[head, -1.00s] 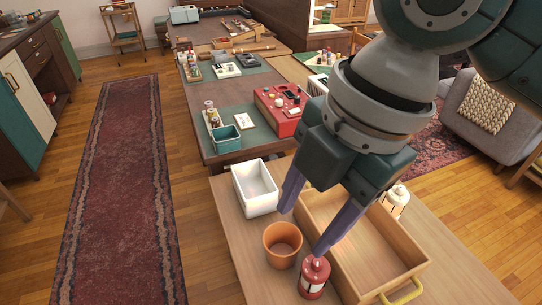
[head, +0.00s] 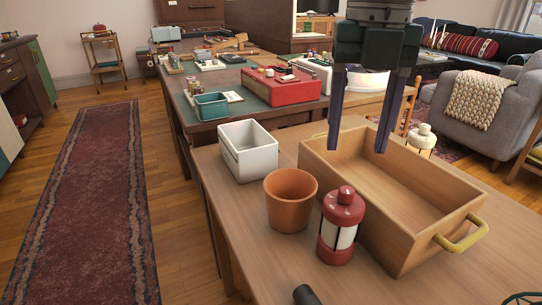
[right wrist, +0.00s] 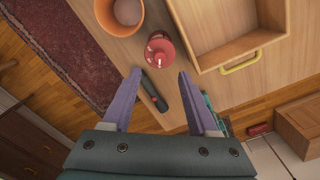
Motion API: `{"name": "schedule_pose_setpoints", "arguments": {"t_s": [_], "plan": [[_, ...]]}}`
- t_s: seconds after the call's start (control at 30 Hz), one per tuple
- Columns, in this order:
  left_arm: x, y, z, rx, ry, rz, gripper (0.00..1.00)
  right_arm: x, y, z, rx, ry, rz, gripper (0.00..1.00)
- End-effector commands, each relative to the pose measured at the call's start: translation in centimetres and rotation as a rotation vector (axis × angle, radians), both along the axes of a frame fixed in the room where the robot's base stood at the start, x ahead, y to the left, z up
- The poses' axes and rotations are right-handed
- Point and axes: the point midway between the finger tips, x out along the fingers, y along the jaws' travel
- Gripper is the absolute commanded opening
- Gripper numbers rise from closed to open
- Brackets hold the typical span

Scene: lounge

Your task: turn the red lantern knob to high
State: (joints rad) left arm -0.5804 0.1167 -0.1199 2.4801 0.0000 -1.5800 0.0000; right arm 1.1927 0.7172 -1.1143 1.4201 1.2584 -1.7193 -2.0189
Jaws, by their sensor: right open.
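The red lantern (head: 341,232) stands upright on the wooden table, with a white middle and a rounded red top knob (head: 346,194). It also shows from above in the right wrist view (right wrist: 160,47), just beyond my fingertips. My right gripper (head: 357,148) is open and empty, its two purple fingers pointing down in front of the wooden tray in the head view. In the right wrist view my right gripper (right wrist: 159,74) has its fingers spread, apart from the lantern. The knob's setting cannot be read. My left gripper is not seen.
A terracotta pot (head: 290,205) stands close left of the lantern, and a wooden tray (head: 398,240) with yellow rope handles stands close right. A white bin (head: 249,158) and a cream lantern (head: 421,140) are farther back. A dark cylinder (right wrist: 153,92) lies near the table edge.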

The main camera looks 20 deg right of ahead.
Motion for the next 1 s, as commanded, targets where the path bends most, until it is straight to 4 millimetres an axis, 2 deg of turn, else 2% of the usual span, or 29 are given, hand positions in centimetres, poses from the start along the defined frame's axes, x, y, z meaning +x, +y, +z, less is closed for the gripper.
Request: {"name": "schedule_pose_setpoints", "arguments": {"t_s": [0.03,0.2,0.4,0.77,1.0], "plan": [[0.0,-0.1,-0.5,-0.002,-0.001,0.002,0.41,-0.1,0.0,-1.4,-0.002,0.005,-0.001,0.59],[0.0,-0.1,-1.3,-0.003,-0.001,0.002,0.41,-0.1,0.0,-4.7,-0.001,0.004,-0.001,0.59],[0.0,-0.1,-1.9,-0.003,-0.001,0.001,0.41,-0.1,0.0,-7.2,0.0,0.001,-0.001,0.59],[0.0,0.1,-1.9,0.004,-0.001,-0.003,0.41,-0.1,0.0,-7.8,-0.001,0.0,0.0,0.59],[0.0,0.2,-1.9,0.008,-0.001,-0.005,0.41,-0.1,0.0,-7.8,0.0,0.0,0.0,0.34]]}}
